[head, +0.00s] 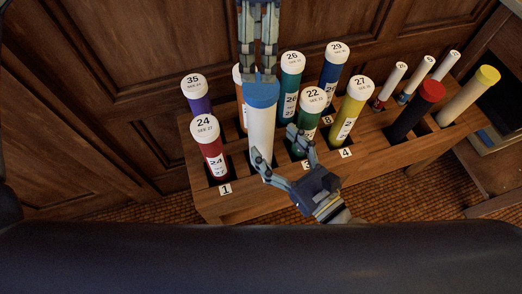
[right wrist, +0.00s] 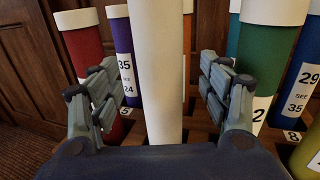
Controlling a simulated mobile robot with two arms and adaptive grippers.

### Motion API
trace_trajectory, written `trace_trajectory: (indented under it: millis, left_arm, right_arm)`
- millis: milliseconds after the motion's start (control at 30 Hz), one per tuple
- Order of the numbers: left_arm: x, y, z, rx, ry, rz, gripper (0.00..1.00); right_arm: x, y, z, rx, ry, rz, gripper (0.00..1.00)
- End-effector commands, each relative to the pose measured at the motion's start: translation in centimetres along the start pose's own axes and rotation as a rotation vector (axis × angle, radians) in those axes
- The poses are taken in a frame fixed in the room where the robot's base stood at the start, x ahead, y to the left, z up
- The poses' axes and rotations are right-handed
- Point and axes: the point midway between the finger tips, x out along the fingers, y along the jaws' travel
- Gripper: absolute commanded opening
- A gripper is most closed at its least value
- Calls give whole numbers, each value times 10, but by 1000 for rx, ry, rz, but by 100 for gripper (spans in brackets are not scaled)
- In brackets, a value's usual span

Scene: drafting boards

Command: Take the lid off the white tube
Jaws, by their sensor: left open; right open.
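The white tube (head: 261,132) stands upright in the wooden rack, with a blue lid (head: 262,94) on its top. My left gripper (head: 259,77) points down at the lid from above and is open; whether its fingers touch the lid is unclear. My right gripper (head: 276,146) is open low in front of the tube, with one finger on each side of the body. In the right wrist view the white tube (right wrist: 157,70) stands between the two fingers, with a gap on both sides. The lid is out of that view.
The wooden rack (head: 250,203) holds several white-capped coloured tubes close around the white tube, including red tube 24 (head: 212,155) and green tube 22 (head: 308,122). A red-capped dark tube (head: 411,115) and a yellow-capped tube (head: 464,98) stand at the right. A panelled wooden wall (head: 130,50) is behind.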

Motion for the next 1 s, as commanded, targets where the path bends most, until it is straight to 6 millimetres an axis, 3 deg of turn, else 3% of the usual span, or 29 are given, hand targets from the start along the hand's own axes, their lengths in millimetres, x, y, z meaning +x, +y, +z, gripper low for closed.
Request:
trace_trajectory:
  millis: [333,767,867,1000]
  left_arm:
    - [0,0,0,0,0,0,71]
    - [0,0,0,0,0,0,71]
    - [0,0,0,0,0,0,71]
    - [0,0,0,0,0,0,71]
  right_arm:
    - [46,-1,1,1,-3,-2,71]
    - [56,0,0,1,0,0,71]
    - [56,0,0,1,0,0,53]
    - [56,0,0,1,0,0,21]
